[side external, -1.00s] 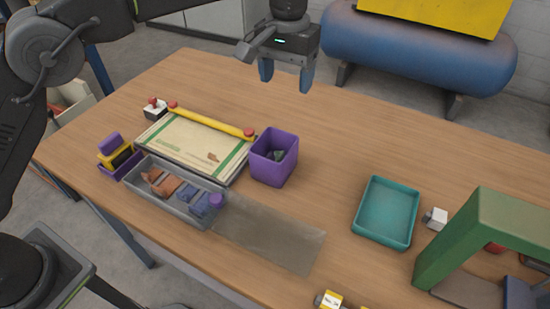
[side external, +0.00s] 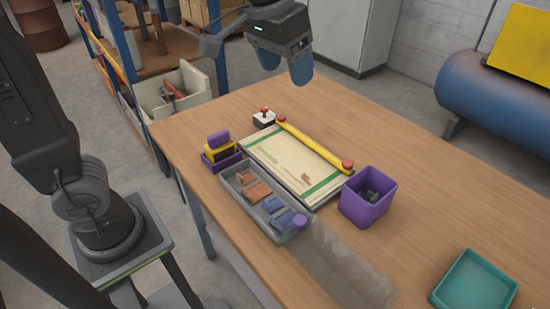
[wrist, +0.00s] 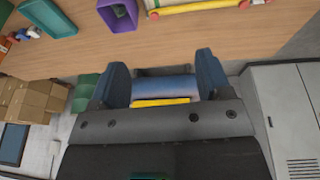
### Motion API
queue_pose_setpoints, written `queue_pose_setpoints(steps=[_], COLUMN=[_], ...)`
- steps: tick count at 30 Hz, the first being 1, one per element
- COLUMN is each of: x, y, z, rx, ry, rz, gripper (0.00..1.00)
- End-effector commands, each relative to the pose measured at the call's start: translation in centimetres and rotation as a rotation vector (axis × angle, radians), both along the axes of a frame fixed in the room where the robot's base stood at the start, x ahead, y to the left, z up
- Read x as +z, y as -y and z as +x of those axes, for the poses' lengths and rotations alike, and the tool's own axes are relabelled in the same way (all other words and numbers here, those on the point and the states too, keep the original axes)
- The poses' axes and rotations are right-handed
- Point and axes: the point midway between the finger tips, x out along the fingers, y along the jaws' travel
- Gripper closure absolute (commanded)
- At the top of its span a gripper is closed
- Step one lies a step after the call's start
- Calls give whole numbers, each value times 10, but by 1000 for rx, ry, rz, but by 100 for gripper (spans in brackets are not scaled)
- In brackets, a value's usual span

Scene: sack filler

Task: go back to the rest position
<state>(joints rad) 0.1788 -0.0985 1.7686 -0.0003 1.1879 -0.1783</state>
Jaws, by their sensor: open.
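My gripper (side external: 286,66) is raised in the air beyond the far left end of the wooden table (side external: 440,185) in the side external view. Its two blue fingers are apart with nothing between them. In the wrist view my gripper (wrist: 162,75) also shows open and empty, with the table's edge past the fingertips. No task object is held or touched.
A purple bin (side external: 366,198) with dark pieces, a sack under a yellow bar (side external: 315,147), a grey tray (side external: 285,235) and a teal tray (side external: 474,284) stand on the table. A blue shelf rack (side external: 215,60) stands behind it.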

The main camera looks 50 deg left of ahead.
Motion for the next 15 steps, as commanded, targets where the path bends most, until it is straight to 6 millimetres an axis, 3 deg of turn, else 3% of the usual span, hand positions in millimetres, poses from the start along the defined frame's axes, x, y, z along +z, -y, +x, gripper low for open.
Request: queue_pose_setpoints(steps=[3, 9, 15], x=[-9, -42, -72], y=[-25, -52, -63], z=[-45, -108, -141], rx=[8, 11, 14], ry=[63, 153, 204], rz=[5, 26, 44], gripper=[29, 29, 29])
